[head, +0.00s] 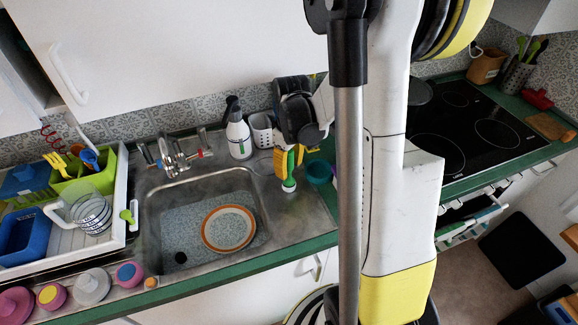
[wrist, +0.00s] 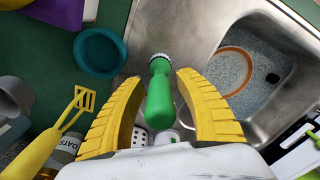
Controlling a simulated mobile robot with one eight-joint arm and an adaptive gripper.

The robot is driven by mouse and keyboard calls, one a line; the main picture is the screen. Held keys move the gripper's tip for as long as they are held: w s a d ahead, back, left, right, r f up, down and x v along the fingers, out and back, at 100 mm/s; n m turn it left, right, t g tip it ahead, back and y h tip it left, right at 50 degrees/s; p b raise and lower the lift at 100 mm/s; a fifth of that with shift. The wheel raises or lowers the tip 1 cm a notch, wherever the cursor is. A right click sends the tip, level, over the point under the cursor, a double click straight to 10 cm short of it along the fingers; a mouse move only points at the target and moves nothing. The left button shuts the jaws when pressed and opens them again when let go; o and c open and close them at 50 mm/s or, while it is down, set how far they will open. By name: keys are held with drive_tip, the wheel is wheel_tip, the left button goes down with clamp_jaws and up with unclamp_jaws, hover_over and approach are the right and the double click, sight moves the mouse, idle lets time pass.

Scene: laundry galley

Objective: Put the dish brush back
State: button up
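The dish brush has a green handle and a pale bristled head; it shows in the head view (head: 290,172) and the wrist view (wrist: 160,95). It stands roughly upright, head down, by the sink's right edge. My gripper (head: 289,164) points down around it. In the wrist view its yellow fingers (wrist: 160,77) lie on either side of the handle with gaps on both sides, so it looks open. A white perforated cup (head: 262,130) stands at the back, right of the spray bottle; part of it shows in the wrist view (wrist: 140,138).
The sink (head: 160,215) holds an orange-rimmed plate (head: 229,228). A white spray bottle (head: 239,138) stands behind the sink. A teal bowl (head: 319,172) is close right of the brush. A tap (head: 175,160) rises at the sink's back; a dish rack (head: 112,215) is left.

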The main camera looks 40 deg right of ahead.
drive_tip(key=r+p, duration=0.3)
drive_tip(key=r, duration=0.9)
drive_tip(key=shift+s+r, duration=0.15)
drive_tip(key=shift+s, duration=0.05)
drive_tip(key=s+a+r+m+t, duration=0.1)
drive_tip(key=s+a+r+t, duration=0.2)
drive_tip(key=a, duration=0.6)
drive_tip(key=s+a+r+m+t, duration=0.2)
drive_tip(key=s+a+r, duration=0.3)
drive_tip(key=a, duration=0.4)
drive_tip(key=shift+s+t, duration=0.3)
drive_tip(key=shift+t, duration=0.6)
